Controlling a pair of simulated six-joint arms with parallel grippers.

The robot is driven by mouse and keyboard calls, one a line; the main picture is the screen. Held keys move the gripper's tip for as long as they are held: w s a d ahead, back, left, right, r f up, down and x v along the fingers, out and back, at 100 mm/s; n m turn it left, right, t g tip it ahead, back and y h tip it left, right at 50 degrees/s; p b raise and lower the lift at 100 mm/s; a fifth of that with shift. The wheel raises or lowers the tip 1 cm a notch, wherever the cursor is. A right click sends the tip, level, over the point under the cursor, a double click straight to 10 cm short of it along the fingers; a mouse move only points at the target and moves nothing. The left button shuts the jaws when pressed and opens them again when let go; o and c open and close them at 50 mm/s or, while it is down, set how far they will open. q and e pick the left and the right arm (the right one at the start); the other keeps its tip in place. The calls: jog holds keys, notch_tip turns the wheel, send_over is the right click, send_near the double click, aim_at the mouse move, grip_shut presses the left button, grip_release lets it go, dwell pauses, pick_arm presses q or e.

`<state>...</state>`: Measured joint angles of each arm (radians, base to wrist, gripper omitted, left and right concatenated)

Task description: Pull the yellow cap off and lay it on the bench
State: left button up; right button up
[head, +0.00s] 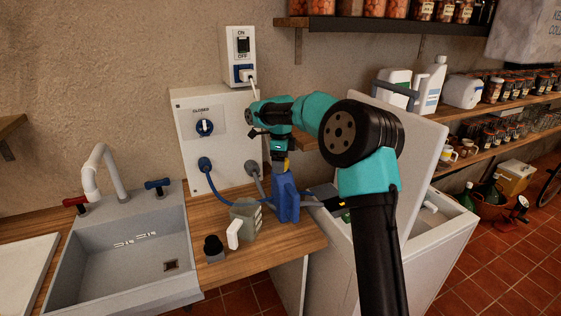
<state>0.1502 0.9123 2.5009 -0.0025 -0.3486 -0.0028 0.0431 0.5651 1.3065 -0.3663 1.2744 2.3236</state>
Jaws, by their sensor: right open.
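A small yellow piece, which looks like the yellow cap (286,165), shows at the top of an upright blue holder (286,198) on the wooden bench (292,238). My right gripper (280,153) points down just above and at the yellow piece. It is open. Its fingers are small and dark here, so I cannot tell whether they touch the cap or stand around it. My left gripper is not in view.
A grey-green container (245,218), a white piece (234,234) and a black-topped item (214,248) stand on the bench. A blue hose (218,196) runs from the wall panel (184,135). A sink (125,250) lies left; an open white chest (440,240) stands right.

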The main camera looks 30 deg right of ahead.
jog(key=shift+c, duration=0.2)
jog(key=shift+r, duration=0.1)
jog(key=c, duration=1.1)
